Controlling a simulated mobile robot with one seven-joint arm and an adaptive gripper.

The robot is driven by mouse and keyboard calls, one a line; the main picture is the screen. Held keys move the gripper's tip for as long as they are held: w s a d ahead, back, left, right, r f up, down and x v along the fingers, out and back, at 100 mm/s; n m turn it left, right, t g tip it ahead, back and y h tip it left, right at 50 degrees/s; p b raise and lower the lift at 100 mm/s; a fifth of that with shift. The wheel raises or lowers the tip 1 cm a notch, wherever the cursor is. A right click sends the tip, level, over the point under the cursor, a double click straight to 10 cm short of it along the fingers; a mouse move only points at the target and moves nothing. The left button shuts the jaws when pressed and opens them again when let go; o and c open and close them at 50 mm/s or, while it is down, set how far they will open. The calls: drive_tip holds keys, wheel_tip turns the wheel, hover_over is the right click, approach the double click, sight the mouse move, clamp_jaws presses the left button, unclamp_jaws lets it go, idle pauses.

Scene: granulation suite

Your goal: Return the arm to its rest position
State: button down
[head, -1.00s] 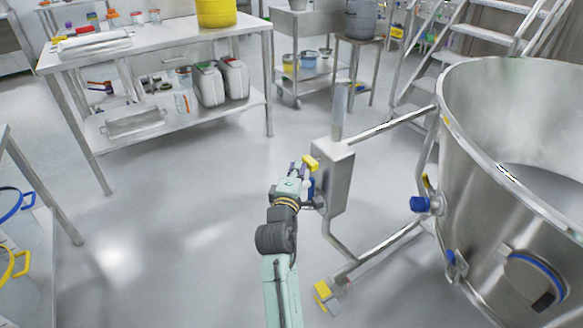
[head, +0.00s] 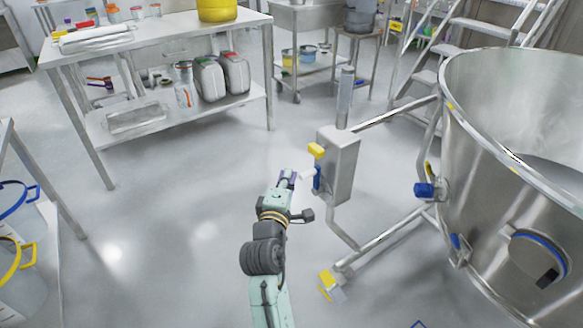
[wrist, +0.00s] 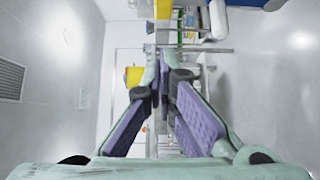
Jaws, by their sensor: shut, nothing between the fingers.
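My arm reaches up from the bottom middle of the head view, and my gripper (head: 288,178) is at its end. It is low over the floor, just left of the steel box (head: 342,165) on the vessel's frame. A small gap shows between the fingertips and the box. In the wrist view my gripper (wrist: 165,62) has its purple-padded fingers converging at the tips, with nothing held between them. A yellow knob (head: 316,151) and a blue part (head: 317,180) are on the box's near side.
The large steel vessel (head: 500,130) stands at the right, its frame's yellow-marked foot (head: 328,282) near my arm. A steel table (head: 160,40) stands at the back left. Blue- and yellow-rimmed containers are at the left edge. The floor (head: 180,220) left of my arm is clear.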

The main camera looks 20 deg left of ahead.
drive_tip(key=shift+s+d+r, duration=0.1)
drive_tip(key=shift+s+d, duration=0.05)
drive_tip(key=shift+s, duration=1.65)
